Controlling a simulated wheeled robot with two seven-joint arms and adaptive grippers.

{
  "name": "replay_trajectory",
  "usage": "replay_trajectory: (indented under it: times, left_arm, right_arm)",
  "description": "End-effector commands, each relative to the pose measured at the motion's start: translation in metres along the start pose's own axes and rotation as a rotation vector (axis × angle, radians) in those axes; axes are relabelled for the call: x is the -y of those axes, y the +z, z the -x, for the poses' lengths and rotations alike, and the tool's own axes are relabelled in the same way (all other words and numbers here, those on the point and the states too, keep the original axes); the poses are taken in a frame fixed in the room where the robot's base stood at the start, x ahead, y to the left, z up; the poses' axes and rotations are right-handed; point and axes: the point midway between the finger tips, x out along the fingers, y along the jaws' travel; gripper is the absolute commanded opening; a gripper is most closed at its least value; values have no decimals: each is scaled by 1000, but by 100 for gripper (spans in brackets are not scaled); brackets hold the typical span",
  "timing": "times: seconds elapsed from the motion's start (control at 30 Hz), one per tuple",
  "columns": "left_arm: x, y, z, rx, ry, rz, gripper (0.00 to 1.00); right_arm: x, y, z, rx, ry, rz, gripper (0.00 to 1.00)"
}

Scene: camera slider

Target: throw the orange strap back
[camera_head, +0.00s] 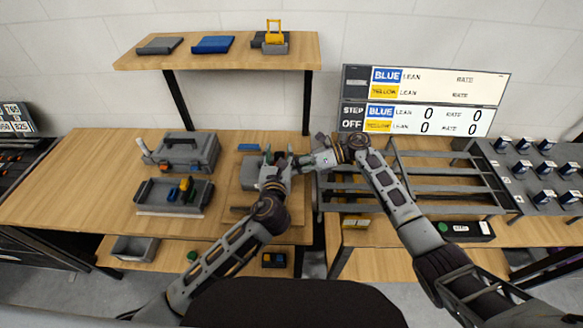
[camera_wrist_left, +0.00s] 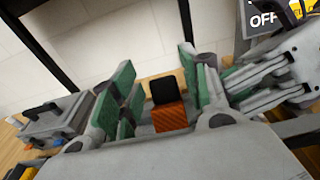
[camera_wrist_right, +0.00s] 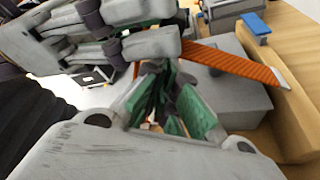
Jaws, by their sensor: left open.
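The orange strap (camera_wrist_right: 235,62) lies across the top of a grey block (camera_wrist_right: 232,92) in the right wrist view, its pale tip at the right. In the left wrist view a short length of orange strap (camera_wrist_left: 170,117), with a black piece (camera_wrist_left: 165,90) above it, shows between the fingers. My left gripper (camera_head: 277,160) is open over the grey block (camera_head: 249,172). My right gripper (camera_head: 318,158) is close beside it on the right; its green pads (camera_wrist_right: 172,108) are near each other, and the gap is unclear. The strap is hidden behind the grippers in the head view.
A grey toolbox (camera_head: 182,150) and a grey tray (camera_head: 150,197) with small coloured parts stand left on the table. A grey rack (camera_head: 430,185) stands right, close to my right arm. A raised shelf (camera_head: 220,58) is behind. Bare table lies at the far left.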

Motion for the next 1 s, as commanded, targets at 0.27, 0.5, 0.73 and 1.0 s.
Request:
replay_trajectory:
  times: [0.27, 0.5, 0.73, 1.0]
  left_arm:
    - [1, -11, 33, -20, -2, -6, 50]
    - [-1, -6, 48, -12, 2, -5, 50]
    - [-2, -5, 50, -9, 5, -5, 50]
    - [-2, -4, 50, -6, 4, -4, 50]
  right_arm:
    - [-2, 11, 3, 15, -1, 12, 0]
    - [-1, 6, 2, 9, 0, 7, 0]
    - [-1, 4, 1, 6, 0, 5, 0]
    - [-1, 3, 1, 4, 0, 4, 0]
